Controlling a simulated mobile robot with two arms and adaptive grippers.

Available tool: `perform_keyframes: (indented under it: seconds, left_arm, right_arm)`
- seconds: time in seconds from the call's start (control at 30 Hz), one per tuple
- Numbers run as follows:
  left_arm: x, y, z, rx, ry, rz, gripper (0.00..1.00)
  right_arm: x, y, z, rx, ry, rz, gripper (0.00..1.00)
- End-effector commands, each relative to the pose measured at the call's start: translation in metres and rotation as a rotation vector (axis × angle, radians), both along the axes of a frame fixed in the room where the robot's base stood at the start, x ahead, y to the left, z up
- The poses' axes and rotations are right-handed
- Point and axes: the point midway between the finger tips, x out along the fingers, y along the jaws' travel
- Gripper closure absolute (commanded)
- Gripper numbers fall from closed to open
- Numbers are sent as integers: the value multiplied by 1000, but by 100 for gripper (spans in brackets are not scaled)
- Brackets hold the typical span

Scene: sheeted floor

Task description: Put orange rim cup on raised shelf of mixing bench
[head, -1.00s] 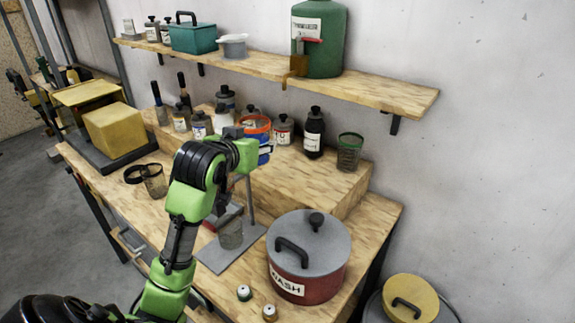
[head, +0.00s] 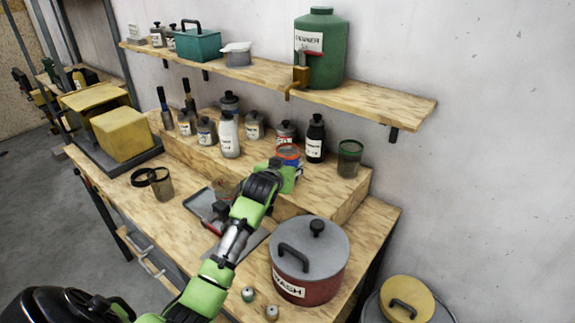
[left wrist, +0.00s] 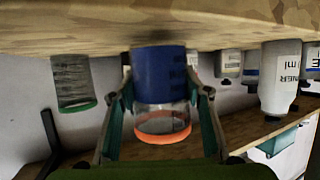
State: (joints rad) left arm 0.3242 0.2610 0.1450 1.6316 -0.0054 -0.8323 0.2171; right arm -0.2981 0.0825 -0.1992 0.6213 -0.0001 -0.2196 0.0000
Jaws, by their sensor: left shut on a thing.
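The orange rim cup, clear with a blue lower part, is in my left gripper; its rim (head: 288,151) shows in the head view just past the gripper (head: 286,168). In the upside-down left wrist view, the cup (left wrist: 164,75) sits between the two fingers of the gripper (left wrist: 165,98), which are shut on its sides. Its blue base is at or very close to the wooden top of the raised shelf (left wrist: 230,20); I cannot tell whether it touches. The raised shelf of the mixing bench (head: 325,185) shows in the head view. My right gripper is not in view.
A black bottle (head: 316,138), a green-rimmed cup (head: 349,160) and several labelled bottles stand on the raised shelf near the held cup. A red WASH pot (head: 309,285) stands on the lower bench. A wall shelf (head: 385,107) runs above.

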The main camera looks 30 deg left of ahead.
Motion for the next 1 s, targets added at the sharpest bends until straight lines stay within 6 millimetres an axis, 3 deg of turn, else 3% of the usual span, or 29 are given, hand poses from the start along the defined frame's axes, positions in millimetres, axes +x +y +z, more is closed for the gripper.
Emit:
perform_keyframes:
  seconds: [0.07, 0.43, 0.47, 0.5, 0.53, 1.0]
  left_arm:
    - [0, 0, -2, 1, -5, 0, 85]
    - [0, 1, -9, 1, -7, 0, 85]
    - [0, 0, -11, 0, -4, 0, 53]
    - [0, 1, -10, 0, -4, 0, 43]
    - [0, 0, -10, 0, -4, 0, 39]
    - [-5, -1, -6, 1, -6, 0, 39]
  right_arm:
    - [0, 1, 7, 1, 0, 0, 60]
    - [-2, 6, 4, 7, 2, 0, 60]
    - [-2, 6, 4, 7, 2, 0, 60]
    - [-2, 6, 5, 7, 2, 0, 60]
    - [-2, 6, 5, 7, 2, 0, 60]
    - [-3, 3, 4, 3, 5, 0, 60]
